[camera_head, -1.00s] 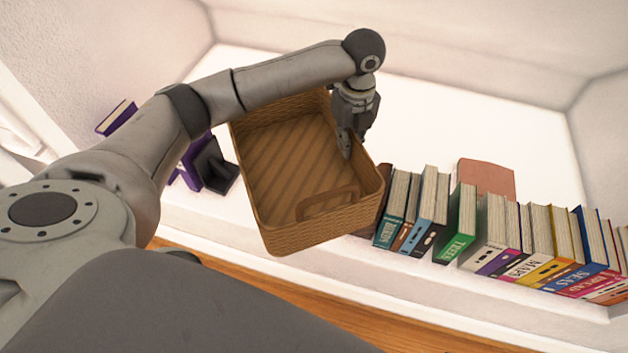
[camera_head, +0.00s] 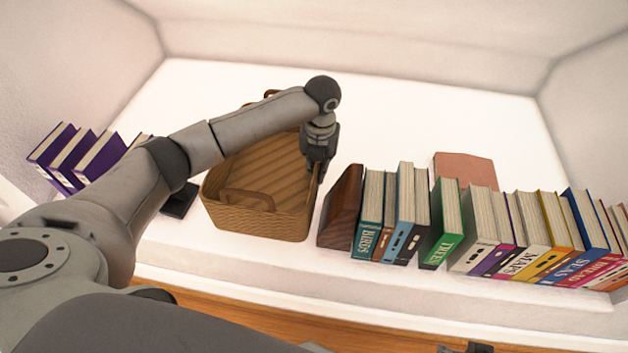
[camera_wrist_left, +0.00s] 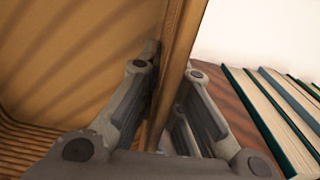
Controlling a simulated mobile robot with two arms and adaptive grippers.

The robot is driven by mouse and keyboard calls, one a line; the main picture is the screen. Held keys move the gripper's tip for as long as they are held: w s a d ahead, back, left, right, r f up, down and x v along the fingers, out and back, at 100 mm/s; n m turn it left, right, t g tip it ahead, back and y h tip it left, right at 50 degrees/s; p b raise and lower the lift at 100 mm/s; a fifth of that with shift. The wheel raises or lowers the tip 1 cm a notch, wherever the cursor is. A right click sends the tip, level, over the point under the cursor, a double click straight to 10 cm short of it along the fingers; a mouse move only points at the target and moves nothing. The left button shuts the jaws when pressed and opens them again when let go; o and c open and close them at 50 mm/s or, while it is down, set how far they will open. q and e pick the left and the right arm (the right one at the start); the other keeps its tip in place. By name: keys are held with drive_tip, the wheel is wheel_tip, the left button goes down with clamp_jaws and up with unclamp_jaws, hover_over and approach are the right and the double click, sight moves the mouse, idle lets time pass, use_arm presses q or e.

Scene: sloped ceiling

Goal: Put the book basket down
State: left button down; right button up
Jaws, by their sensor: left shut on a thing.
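The book basket (camera_head: 262,218) is a brown woven basket with a handle on its front side. In the head view it is over the white shelf, between the purple books and the wooden bookend, and looks empty and roughly level. Whether its bottom touches the shelf I cannot tell. My left gripper (camera_head: 318,168) is shut on the basket's right wall. In the left wrist view the fingers sit on both sides of that wall (camera_wrist_left: 180,60). My arm hides part of the basket's far side.
Purple books (camera_head: 75,155) stand at the left, with a dark bookend (camera_head: 180,200) beside the basket. A wooden bookend (camera_head: 341,208) and a row of several books (camera_head: 440,225) stand close on the right.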

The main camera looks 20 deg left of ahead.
use_arm(q)
drive_tip(key=shift+f+b, duration=0.55)
drive_tip(key=shift+f, duration=1.6)
use_arm(e)
drive_tip(key=shift+v, duration=1.75)
drive_tip(key=shift+d, duration=0.1)
use_arm(q)
drive_tip(key=shift+f, duration=0.1)
drive_tip(key=c, duration=1.9)
unclamp_jaws()
drive_tip(key=shift+f, duration=0.1)
use_arm(e)
drive_tip(key=shift+s, duration=0.1)
use_arm(q)
drive_tip(key=shift+r, duration=0.3)
wheel_tip(320, 180, up, 11)
drive_tip(key=p, duration=0.3)
drive_tip(key=shift+d+f, duration=0.15)
drive_tip(key=shift+f, duration=0.05)
drive_tip(key=shift+r, duration=0.6)
use_arm(e)
drive_tip(key=s+x, duration=0.1)
drive_tip(key=x, duration=0.9)
drive_tip(key=shift+s+f, duration=0.15)
drive_tip(key=shift+f, duration=0.2)
